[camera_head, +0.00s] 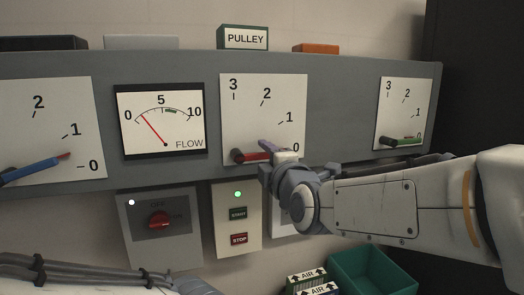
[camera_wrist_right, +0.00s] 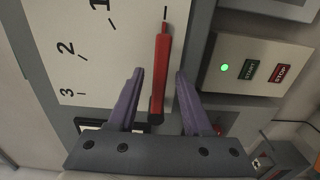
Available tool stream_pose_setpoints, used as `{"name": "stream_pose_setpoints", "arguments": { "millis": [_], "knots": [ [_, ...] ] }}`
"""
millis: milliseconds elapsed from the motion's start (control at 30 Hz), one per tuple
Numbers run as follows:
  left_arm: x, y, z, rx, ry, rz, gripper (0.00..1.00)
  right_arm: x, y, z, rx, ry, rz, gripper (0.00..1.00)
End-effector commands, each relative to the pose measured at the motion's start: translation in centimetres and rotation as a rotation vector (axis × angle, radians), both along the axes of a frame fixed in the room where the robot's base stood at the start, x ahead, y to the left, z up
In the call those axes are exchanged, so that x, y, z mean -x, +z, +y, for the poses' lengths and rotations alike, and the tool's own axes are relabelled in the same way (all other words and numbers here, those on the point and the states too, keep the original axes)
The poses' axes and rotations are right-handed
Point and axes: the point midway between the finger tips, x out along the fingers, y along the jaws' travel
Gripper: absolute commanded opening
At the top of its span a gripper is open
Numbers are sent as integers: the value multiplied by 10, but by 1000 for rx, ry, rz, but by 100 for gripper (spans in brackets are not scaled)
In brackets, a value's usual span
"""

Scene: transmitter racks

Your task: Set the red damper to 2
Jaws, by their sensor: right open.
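The red damper lever (camera_head: 250,156) sits on a white scale plate (camera_head: 240,120) marked 0 to 3. It points right, at about the 0 mark. In the right wrist view the red lever (camera_wrist_right: 161,75) runs up from its dark pivot end to the 0 line. My right gripper (camera_head: 272,150) is at the lever and hides its outer end in the head view. In the right wrist view its purple fingers (camera_wrist_right: 159,73) are open, one on each side of the lever, with gaps visible. My left gripper is not in view.
A blue lever (camera_head: 32,171) is on the left plate and a green lever (camera_head: 402,141) at 0 on the right plate. The FLOW gauge (camera_head: 160,120) reads low. Below are a red knob (camera_head: 159,219) and START/STOP box (camera_head: 238,222). A green bin (camera_head: 372,272) stands lower right.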

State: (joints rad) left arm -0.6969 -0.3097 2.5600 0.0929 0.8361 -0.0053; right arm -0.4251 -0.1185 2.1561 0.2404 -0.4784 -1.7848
Motion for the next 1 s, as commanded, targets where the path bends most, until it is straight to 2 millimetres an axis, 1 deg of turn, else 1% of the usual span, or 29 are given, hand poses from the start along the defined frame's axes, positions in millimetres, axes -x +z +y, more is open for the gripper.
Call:
{"name": "stream_pose_setpoints", "arguments": {
  "millis": [367, 400, 500, 1000],
  "knots": [
    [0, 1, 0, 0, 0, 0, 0, -2, 0, 1, 0, -1, 0, 50],
    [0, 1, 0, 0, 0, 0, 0, -3, 0, 1, 0, -1, 0, 35],
    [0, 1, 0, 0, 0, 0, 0, -2, 0, 1, 0, -1, 0, 0],
    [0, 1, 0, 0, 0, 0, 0, -2, 0, 1, 0, -1, 1, 0]
  ]
}}
